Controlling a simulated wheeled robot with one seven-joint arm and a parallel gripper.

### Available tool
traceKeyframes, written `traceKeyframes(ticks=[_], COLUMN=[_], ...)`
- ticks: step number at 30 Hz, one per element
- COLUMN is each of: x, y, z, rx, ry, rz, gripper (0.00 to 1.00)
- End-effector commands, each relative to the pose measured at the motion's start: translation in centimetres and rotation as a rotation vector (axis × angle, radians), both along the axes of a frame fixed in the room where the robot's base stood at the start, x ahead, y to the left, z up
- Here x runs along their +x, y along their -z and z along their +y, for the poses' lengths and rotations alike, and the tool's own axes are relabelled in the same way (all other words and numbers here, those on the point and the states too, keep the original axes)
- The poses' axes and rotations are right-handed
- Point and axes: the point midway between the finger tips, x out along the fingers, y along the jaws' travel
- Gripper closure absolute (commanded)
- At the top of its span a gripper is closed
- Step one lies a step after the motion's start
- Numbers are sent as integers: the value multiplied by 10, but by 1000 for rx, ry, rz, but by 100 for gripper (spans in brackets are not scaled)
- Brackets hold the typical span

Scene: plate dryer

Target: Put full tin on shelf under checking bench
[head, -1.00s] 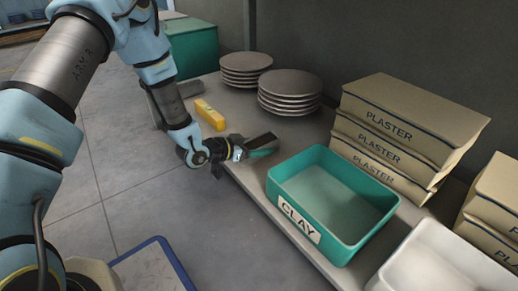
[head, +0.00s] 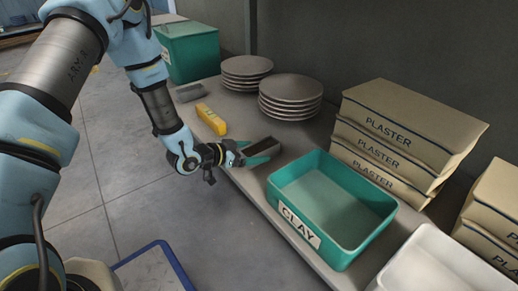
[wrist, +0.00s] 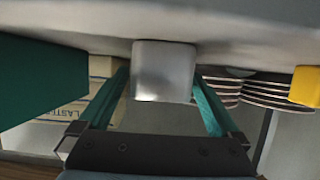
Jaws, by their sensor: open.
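A small dark grey, open-topped tin (head: 265,148) is on the grey shelf, left of the green CLAY tub. My gripper (head: 258,154) is low at the shelf's front edge, with its green fingers open around the tin. In the wrist view, which is upside down, the tin's pale end (wrist: 163,72) is between the two spread fingers, with a gap on each side. The tin appears to rest on the shelf surface. Its inside looks dark in the head view; I cannot tell how full it is. The checking bench cannot be made out.
The green CLAY tub (head: 291,219) is close to the right. A yellow block (head: 211,119) and a grey block (head: 190,92) lie to the left. Plate stacks (head: 290,100) and plaster bags (head: 395,137) stand behind. A white tub (head: 430,262) is at the lower right.

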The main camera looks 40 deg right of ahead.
Motion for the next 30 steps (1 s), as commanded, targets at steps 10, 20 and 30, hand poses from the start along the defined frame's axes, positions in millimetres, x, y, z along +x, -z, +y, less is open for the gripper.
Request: traceKeyframes(ticks=[10, 20, 30], x=[5, 5, 59], y=[-30, -36, -49], z=[66, 85, 117], rx=[2, 0, 160], ry=[-4, 0, -142], rz=[1, -1, -45], gripper=[1, 1, 1])
